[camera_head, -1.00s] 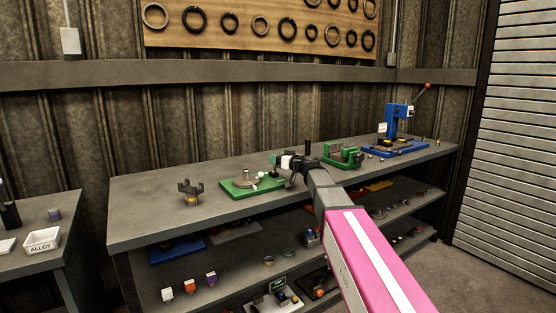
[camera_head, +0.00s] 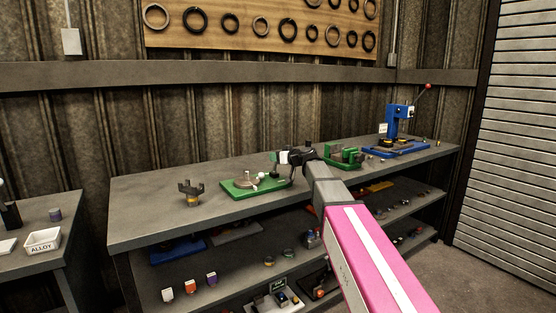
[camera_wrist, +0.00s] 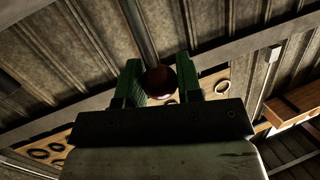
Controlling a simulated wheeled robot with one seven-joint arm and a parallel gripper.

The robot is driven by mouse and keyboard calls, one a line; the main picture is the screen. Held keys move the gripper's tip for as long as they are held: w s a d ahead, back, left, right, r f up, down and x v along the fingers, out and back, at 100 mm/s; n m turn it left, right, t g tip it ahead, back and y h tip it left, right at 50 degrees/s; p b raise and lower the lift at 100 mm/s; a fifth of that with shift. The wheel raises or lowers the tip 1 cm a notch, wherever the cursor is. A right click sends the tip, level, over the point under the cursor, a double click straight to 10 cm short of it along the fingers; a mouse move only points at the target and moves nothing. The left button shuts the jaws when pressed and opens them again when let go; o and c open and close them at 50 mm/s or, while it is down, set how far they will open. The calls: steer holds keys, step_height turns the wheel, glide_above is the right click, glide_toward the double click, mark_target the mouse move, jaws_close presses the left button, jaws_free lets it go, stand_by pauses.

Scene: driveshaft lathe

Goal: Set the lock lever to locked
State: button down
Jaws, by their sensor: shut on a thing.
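A green base plate (camera_head: 229,190) with a grey round part (camera_head: 246,181) and a white ball (camera_head: 261,176) lies on the workbench. My gripper (camera_head: 284,157) is at the right rear of this plate, above it. In the wrist view, a dark red ball knob (camera_wrist: 160,80) on a metal rod (camera_wrist: 142,32) sits between the green fingers of my gripper (camera_wrist: 159,82). The fingers are shut on the knob, which looks like the lever's end. The lever's base and its locked mark cannot be made out. My arm hides part of the bench.
A green vise-like fixture (camera_head: 343,157) and a blue press (camera_head: 398,125) stand to the right on the bench. A dark pronged part (camera_head: 190,190) stands to the left. The bench top (camera_head: 145,213) is clear at the far left.

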steer(key=shift+w+a+r+g+h, duration=0.15)
steer(key=shift+w+a+g+h, duration=0.15)
steer(key=shift+w+g+h, duration=0.15)
steer(key=shift+w+a+r+g+h, duration=0.15)
steer(key=shift+w+a+g+h, duration=0.2)
steer(key=shift+w, duration=0.2)
steer(key=shift+w+a+m+g+h, duration=0.55)
steer(key=shift+w+g+h, duration=0.35)
steer(key=shift+g, duration=0.1)
steer(key=shift+w+a+f+g+h, duration=0.7)
steer(key=shift+w+g, duration=0.15)
steer(key=shift+g, duration=0.25)
steer(key=shift+w, duration=0.1)
steer(key=c, duration=0.8)
jaws_free()
steer(key=shift+r, duration=0.1)
steer(key=v, duration=1)
steer(key=shift+s+d+r, duration=0.15)
steer(key=shift+s+r, duration=0.05)
steer(key=shift+r, duration=0.05)
